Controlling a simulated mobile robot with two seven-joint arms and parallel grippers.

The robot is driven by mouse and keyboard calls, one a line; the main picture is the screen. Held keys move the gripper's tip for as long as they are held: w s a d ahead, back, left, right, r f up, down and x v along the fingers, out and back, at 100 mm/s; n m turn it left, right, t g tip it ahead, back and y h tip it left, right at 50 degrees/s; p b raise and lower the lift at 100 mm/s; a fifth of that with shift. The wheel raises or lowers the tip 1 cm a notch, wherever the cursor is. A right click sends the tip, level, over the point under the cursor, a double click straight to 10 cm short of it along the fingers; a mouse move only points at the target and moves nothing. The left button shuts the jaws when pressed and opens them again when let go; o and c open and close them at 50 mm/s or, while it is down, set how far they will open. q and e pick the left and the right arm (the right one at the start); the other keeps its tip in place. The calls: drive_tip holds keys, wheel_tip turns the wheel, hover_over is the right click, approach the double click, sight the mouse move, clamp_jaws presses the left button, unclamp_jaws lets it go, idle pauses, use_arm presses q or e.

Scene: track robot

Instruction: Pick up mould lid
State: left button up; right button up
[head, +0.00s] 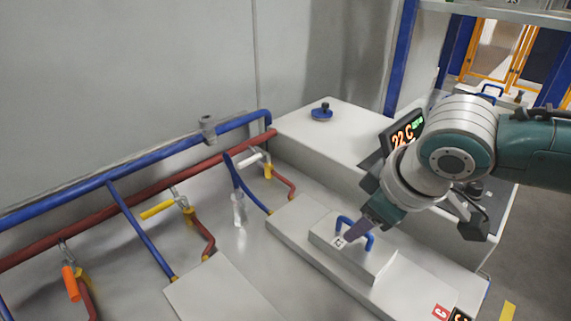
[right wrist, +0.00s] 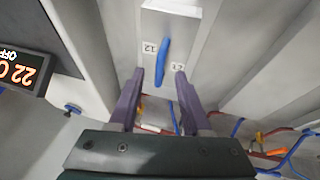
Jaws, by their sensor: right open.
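The mould lid (head: 334,254) is a grey block with a blue arched handle (head: 368,241) on top. It rests on a larger grey slab (head: 283,222) at the lower right of the head view. My right gripper (head: 349,234) is at the handle, with its purple fingers pointing down at the lid. In the right wrist view, the open fingers (right wrist: 158,84) stand on either side of the near end of the blue handle (right wrist: 163,60), apart from it. The lid (right wrist: 181,40) carries small white labels there. My left gripper is in neither view.
A display reading 22 C (head: 403,133) stands beside my right arm, near a white cabinet (head: 345,124) with a blue knob (head: 321,112). Blue (head: 145,233) and red pipes (head: 100,228) with coloured valve handles run along the wall at left. A bare grey slab (head: 222,292) lies at bottom centre.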

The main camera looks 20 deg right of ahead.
drive_tip(key=shift+x, duration=0.95)
drive_tip(key=shift+w+r, duration=0.1)
clamp_jaws()
idle(0.6)
